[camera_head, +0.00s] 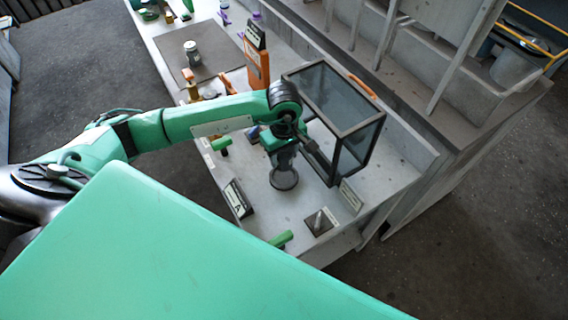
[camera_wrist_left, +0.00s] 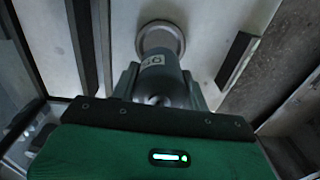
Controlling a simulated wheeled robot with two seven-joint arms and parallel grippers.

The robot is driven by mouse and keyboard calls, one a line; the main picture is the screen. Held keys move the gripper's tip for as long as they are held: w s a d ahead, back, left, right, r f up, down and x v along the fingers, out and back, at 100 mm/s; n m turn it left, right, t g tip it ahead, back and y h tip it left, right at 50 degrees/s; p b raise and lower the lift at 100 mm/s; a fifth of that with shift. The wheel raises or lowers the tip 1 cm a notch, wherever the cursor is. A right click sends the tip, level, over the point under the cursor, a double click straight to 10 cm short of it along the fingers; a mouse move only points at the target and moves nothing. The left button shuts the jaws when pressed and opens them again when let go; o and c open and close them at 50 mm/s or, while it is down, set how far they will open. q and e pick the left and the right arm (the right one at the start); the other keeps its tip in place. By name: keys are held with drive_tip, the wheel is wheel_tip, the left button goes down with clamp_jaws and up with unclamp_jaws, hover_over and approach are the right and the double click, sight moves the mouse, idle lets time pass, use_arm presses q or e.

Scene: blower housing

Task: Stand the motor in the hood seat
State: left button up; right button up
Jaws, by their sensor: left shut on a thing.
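My left gripper (camera_head: 284,158) is over the table, beside the framed glass box. In the left wrist view its two fingers (camera_wrist_left: 160,88) are shut on a grey cylindrical motor (camera_wrist_left: 153,63) with a white label. Beyond the motor a round seat with a pale rim (camera_wrist_left: 160,36) shows in line with it. In the head view this round seat (camera_head: 284,179) is a grey disc just below the gripper. The motor is mostly hidden by the gripper in the head view. I cannot tell whether the motor touches the seat. My right gripper is not in view.
The glass box (camera_head: 340,105) with a dark frame stands close to the right of the gripper. A black sign (camera_head: 238,198), a small plate with pins (camera_head: 320,220) and green handles (camera_head: 220,145) lie around. A dark mat (camera_head: 200,62) bears a grey cylinder (camera_head: 191,52).

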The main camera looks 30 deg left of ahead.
sight(284, 166)
use_arm(q)
drive_tip(key=shift+f+p, duration=0.3)
drive_tip(key=shift+f, duration=1.25)
wheel_tip(284, 166, down, 2)
drive_tip(key=shift+f+p, duration=0.25)
drive_tip(key=shift+p, duration=0.1)
drive_tip(key=shift+f, duration=0.45)
drive_tip(key=shift+f, duration=0.15)
drive_tip(key=o, duration=1.2)
